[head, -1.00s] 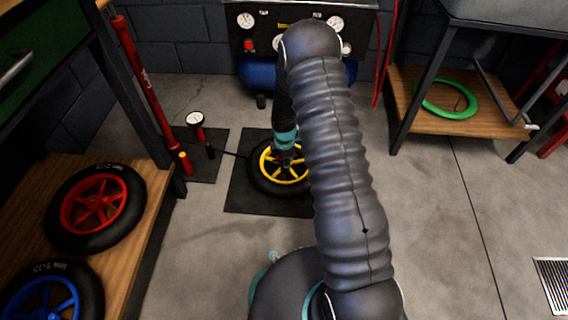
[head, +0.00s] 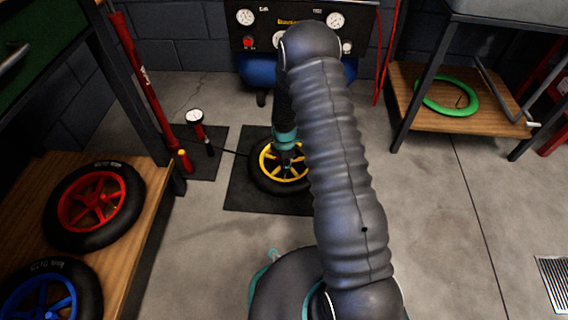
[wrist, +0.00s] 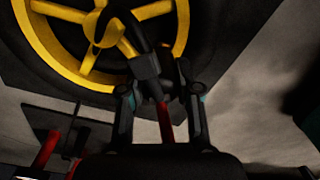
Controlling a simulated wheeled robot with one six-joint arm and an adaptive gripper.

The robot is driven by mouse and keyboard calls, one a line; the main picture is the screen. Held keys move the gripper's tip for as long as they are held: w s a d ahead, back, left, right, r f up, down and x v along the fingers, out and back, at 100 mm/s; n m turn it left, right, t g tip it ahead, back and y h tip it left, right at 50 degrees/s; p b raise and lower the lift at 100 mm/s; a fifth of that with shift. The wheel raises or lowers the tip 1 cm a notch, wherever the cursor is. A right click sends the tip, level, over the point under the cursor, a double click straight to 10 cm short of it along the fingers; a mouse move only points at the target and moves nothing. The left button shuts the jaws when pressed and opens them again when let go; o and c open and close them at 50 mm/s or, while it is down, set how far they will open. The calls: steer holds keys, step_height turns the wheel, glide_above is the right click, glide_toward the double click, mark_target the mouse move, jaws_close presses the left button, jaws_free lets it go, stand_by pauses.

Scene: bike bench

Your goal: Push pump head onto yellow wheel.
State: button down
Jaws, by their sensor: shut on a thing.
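The yellow wheel (head: 268,165) with a black tyre lies on a dark mat on the floor; its spokes and rim fill the upper left of the wrist view (wrist: 88,50). In the wrist view my gripper (wrist: 160,105) is shut on the dark pump head (wrist: 145,68), held at the inner side of the yellow rim. Whether the pump head is seated on a valve cannot be told. The red floor pump (head: 199,127) with its gauge stands left of the wheel, its black hose running toward the wheel.
A wooden shelf at left holds a red wheel (head: 95,205) and a blue wheel (head: 45,300). A compressor (head: 258,72) stands behind. A bench at right (head: 480,122) holds a green ring (head: 447,97). The floor right of the mat is clear.

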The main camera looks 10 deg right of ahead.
steer(key=shift+f, duration=0.5)
steer(key=c, duration=0.7)
jaws_free()
step_height(320, 180, up, 12)
